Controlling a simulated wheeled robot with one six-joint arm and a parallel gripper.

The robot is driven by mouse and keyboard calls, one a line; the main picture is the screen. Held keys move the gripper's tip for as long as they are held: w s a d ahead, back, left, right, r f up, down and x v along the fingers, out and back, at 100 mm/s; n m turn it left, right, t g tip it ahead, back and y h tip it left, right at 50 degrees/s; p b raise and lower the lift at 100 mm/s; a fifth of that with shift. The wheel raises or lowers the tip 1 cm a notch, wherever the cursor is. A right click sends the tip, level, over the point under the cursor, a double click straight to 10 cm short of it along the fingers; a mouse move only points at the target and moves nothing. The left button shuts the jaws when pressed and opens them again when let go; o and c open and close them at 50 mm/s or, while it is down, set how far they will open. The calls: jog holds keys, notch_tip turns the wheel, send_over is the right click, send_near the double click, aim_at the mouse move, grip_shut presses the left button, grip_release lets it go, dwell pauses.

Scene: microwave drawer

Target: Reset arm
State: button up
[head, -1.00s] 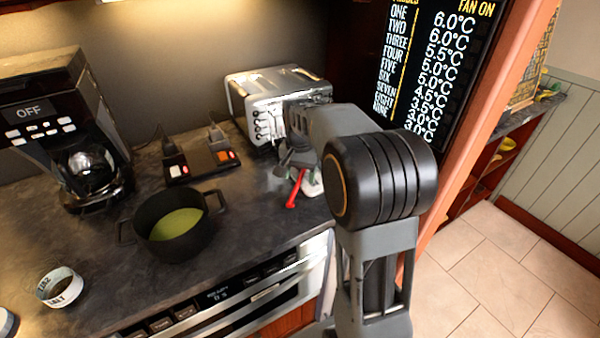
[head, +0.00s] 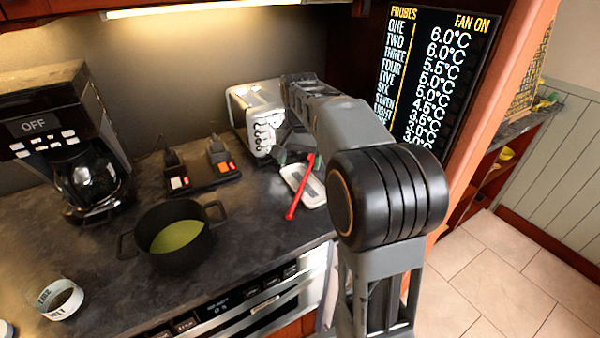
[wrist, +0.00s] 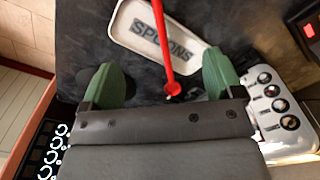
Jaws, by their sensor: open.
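My gripper (wrist: 162,80) is open, with its two green fingers wide apart and nothing held. In the wrist view a red spoon (wrist: 163,45) shows between the fingers, with its handle across a white spoon rest (wrist: 190,48) marked "SPOONS". In the head view the red spoon (head: 299,195) lies on the white spoon rest (head: 313,194) on the counter, beside the toaster. My arm (head: 345,128) reaches over the counter and bends down near the toaster.
A silver toaster (head: 250,115) stands close to the gripper. A black pot (head: 180,252) with green contents, a coffee maker (head: 75,150) and a dark device with two plugs (head: 200,177) stand left on the counter (head: 110,280). A tall panel with readings (head: 430,80) stands right.

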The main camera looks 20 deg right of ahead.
notch_tip(320, 180, up, 5)
jog(key=s+f+n, duration=0.1)
jog(key=f, duration=0.1)
jog(key=a+f+n, duration=0.1)
jog(key=f, duration=0.1)
jog(key=s+f+n+t+p, duration=0.1)
jog(key=f, duration=0.1)
jog(key=shift+s+a+n, duration=0.2)
jog(key=shift+s+n, duration=0.15)
jog(key=shift+n, duration=0.05)
jog(key=s+a+f+n+t+p, duration=0.1)
jog(key=s+a+n, duration=0.1)
jog(key=s, duration=0.5)
jog(key=s+a+f+n+t+p, duration=0.1)
jog(key=s+a, duration=0.3)
jog(key=s, duration=0.4)
jog(key=shift+s+f+n+p, duration=0.2)
jog(key=shift+s+n+p, duration=0.1)
jog(key=shift+n+p, duration=0.35)
